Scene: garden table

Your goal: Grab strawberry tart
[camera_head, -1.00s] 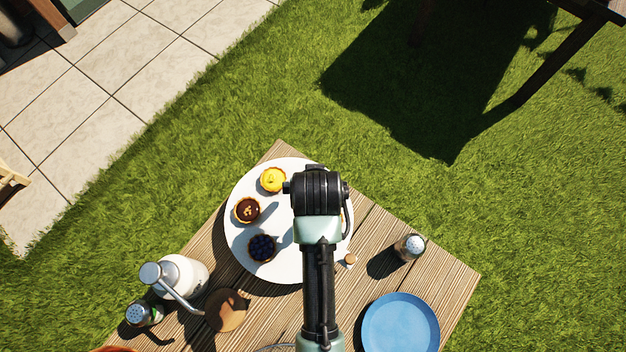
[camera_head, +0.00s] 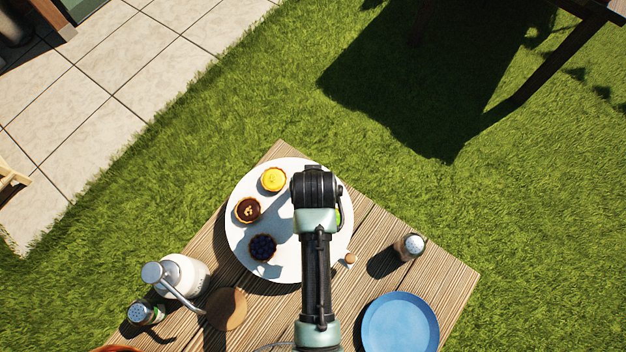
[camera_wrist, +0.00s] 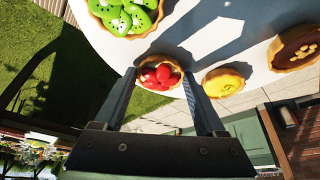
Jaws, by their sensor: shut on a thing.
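The strawberry tart (camera_wrist: 160,73), a small crust with red berries, sits between the two fingertips of my gripper (camera_wrist: 158,78) in the wrist view. The fingers are shut on its sides. It lies at the edge of the white plate (camera_wrist: 195,45); I cannot tell whether it is lifted clear. In the head view my arm covers the tart and my fingers. The plate shows there too (camera_head: 285,268).
A kiwi tart (camera_wrist: 125,16), a yellow tart (camera_head: 273,179), a chocolate tart (camera_head: 248,210) and a dark berry tart (camera_head: 263,247) are on the plate. A white jug (camera_head: 185,275), shakers (camera_head: 410,246) and an empty blue plate (camera_head: 400,325) stand on the wooden table (camera_head: 450,285).

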